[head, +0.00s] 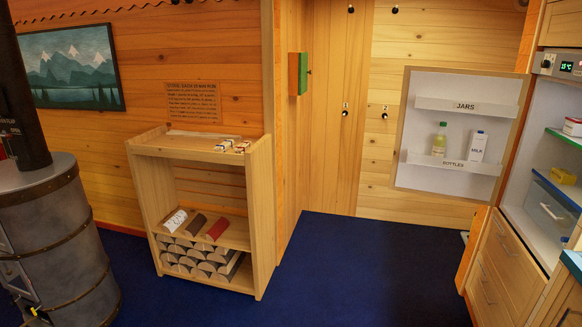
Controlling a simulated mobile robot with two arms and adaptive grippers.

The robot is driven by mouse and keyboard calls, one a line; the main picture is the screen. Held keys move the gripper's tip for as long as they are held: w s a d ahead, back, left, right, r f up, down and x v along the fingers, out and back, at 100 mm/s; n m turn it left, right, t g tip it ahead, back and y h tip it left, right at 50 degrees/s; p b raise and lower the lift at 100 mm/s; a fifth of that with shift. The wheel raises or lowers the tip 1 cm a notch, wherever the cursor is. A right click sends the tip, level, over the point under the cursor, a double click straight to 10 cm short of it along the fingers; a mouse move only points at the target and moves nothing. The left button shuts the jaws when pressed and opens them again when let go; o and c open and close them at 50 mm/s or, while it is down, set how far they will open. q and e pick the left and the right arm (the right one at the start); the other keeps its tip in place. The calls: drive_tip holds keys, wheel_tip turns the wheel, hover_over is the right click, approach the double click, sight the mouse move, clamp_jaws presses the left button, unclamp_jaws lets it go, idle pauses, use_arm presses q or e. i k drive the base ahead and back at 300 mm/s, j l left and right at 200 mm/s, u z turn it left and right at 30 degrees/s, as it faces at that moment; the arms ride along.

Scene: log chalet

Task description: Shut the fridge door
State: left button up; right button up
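The fridge door (415,131) stands wide open in the head view, swung out to the left of the fridge, with its inner side facing me. Its inside has a shelf marked JARS (465,106) and a lower shelf marked BOTTLES (453,165). A yellow-green bottle (439,141) and a white milk carton (477,147) stand upright on the lower shelf. The open fridge (543,115) is at the right edge, partly cut off, with food on its shelves and a blue-fronted drawer (550,207). Neither of my grippers shows.
Wooden drawer fronts (506,262) are below the fridge. A log shelf (262,215) stands left of centre and a metal stove (55,245) at the far left. The blue floor (370,270) between the log shelf and the fridge is clear. A counter corner (574,262) shows at the lower right.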

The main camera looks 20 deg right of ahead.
sight(490, 102)
drive_tip(key=i+l+z, duration=0.35)
drive_tip(key=i, duration=0.2)
drive_tip(key=i+l+z, duration=0.3)
drive_tip(key=i, duration=0.3)
drive_tip(key=i+z, duration=0.35)
drive_tip(key=i, duration=0.2)
drive_tip(key=i+j+z, duration=0.1)
drive_tip(key=i, duration=0.5)
drive_tip(key=i+j, duration=0.1)
drive_tip(key=i, duration=0.5)
drive_tip(key=i+j+z, duration=0.15)
drive_tip(key=i, duration=0.45)
drive_tip(key=i+j+z, duration=0.15)
drive_tip(key=i+z, duration=0.2)
drive_tip(key=z, duration=0.15)
drive_tip(key=i+j+z, duration=0.3)
drive_tip(key=z, duration=0.2)
drive_tip(key=i+j+z, duration=0.3)
drive_tip(key=z, duration=0.2)
drive_tip(key=i+j+z, duration=0.15)
drive_tip(key=j+z, duration=0.3)
drive_tip(key=j, duration=0.1)
